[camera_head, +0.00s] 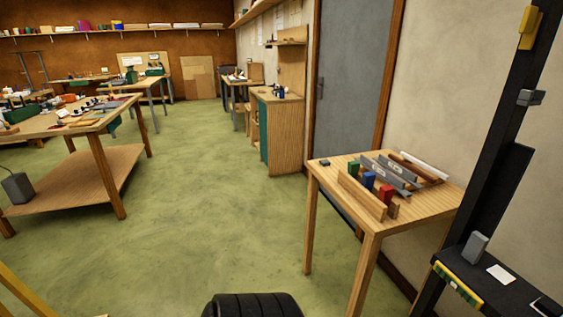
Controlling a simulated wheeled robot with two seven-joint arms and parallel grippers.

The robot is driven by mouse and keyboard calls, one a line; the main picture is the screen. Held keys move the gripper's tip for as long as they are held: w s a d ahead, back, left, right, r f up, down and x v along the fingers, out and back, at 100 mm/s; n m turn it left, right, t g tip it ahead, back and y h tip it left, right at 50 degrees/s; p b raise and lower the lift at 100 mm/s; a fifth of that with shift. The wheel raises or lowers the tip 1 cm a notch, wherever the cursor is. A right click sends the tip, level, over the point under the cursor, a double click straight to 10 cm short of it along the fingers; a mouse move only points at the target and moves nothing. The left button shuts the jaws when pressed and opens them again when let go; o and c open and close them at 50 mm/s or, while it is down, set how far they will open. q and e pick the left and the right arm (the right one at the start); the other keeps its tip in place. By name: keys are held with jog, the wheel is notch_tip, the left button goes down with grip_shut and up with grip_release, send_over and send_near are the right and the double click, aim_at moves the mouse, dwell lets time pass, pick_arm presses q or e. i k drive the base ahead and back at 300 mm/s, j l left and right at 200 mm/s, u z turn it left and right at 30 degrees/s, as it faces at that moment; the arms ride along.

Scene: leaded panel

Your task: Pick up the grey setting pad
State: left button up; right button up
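No thing in view can be told for certain as the grey setting pad. A small flat dark grey block (324,162) lies near the far left corner of the small wooden table at the right. A grey upright block (476,247) stands on a black shelf at the lower right. Neither of my grippers is in view.
The small table (430,206) also bears green, blue and red blocks between wooden strips, and grey bars. A large workbench (108,165) with tools stands at the left. A wooden cabinet (287,140) stands by the grey door (352,85). The green floor (200,215) between is clear.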

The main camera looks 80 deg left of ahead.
aim_at(324, 162)
jog(key=u, duration=2.1)
jog(key=z, duration=0.3)
